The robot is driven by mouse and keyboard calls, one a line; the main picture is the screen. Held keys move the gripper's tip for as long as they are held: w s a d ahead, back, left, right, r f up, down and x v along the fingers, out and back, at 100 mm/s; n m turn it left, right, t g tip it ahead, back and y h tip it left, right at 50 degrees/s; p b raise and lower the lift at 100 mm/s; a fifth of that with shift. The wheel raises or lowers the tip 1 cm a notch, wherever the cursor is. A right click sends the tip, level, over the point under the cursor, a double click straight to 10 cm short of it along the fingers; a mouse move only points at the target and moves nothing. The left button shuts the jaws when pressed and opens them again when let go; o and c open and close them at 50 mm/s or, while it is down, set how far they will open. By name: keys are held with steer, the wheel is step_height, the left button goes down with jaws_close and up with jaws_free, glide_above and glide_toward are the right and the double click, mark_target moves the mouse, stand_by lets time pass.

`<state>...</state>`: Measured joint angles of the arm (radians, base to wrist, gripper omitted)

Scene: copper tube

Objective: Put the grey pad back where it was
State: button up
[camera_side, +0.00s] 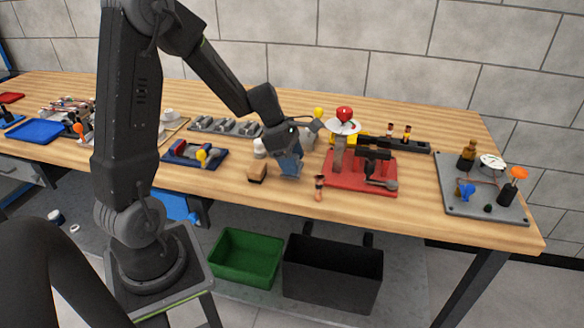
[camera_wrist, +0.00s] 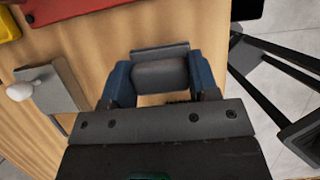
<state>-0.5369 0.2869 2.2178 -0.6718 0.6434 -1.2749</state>
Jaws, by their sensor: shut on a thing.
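My gripper (camera_wrist: 160,78) is shut on the grey pad (camera_wrist: 160,73), which sits between its two blue fingers in the wrist view. The pad is a dark grey rounded block with a lighter grey strip along its far edge. In the side view my gripper (camera_side: 290,168) points down over the front middle of the bench, left of the red base plate (camera_side: 345,184). The pad cannot be made out there. I cannot tell whether the pad touches the wood below it.
A brown block (camera_side: 257,172) lies just left of my gripper, and a small brown and dark piece (camera_side: 319,187) stands to its right. A grey board with electrical parts (camera_side: 482,205) is at the right end. Green (camera_side: 245,257) and black (camera_side: 332,274) bins sit below the bench front.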

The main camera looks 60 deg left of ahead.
steer(key=shift+f, duration=1.35)
steer(key=shift+f, duration=0.15)
steer(key=o, duration=1.1)
steer(key=shift+c, duration=0.2)
steer(key=v, duration=1.2)
steer(key=s+d+r+m+y, duration=0.1)
steer(key=s+d+m, duration=0.3)
steer(key=m, duration=0.5)
steer(key=s+d+r+m+t+y, duration=0.1)
steer(key=s+d+r+m, duration=0.3)
steer(key=d+m, duration=0.4)
steer(key=s+d+r+m+t+y, duration=0.1)
steer(key=s+d+m, duration=0.4)
steer(key=m, duration=0.5)
steer(key=shift+s+d+r, duration=0.2)
steer(key=shift+d+r, duration=0.5)
